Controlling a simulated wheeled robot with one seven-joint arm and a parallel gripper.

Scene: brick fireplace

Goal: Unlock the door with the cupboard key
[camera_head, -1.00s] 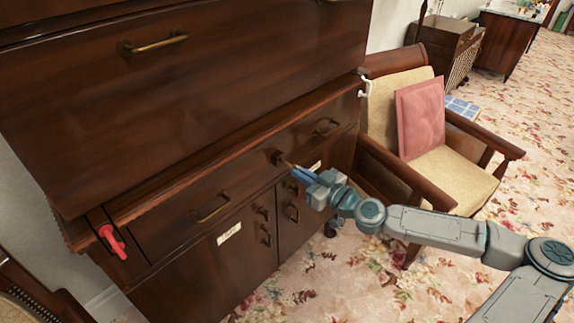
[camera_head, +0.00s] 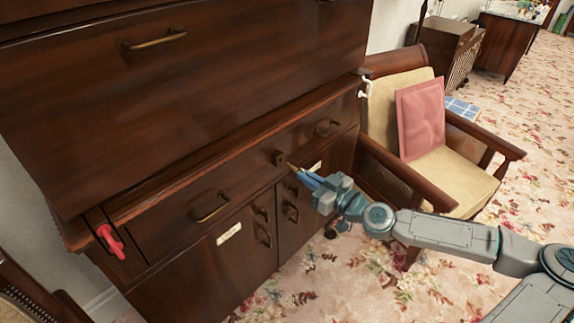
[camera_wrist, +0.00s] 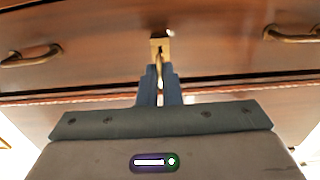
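The wooden cupboard (camera_head: 185,232) stands in front of me, with a wide drawer that has two brass handles and a small brass lock plate (camera_head: 279,158) between them. The lock plate also shows in the wrist view (camera_wrist: 160,42). My gripper (camera_head: 302,174) is in front of it, its blue fingers closed around a thin brass key (camera_head: 291,166). In the wrist view the key (camera_wrist: 159,62) points from between the fingertips toward the lock plate. Its tip is at or very near the plate; I cannot tell whether it is inside. The cupboard doors below are shut.
A red key-like handle (camera_head: 110,241) sticks out at the cupboard's left end and a white one (camera_head: 365,86) at its right end. An armchair (camera_head: 455,185) with a pink cushion (camera_head: 420,119) stands close on the right. Flowered carpet (camera_head: 400,290) is open below my arm.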

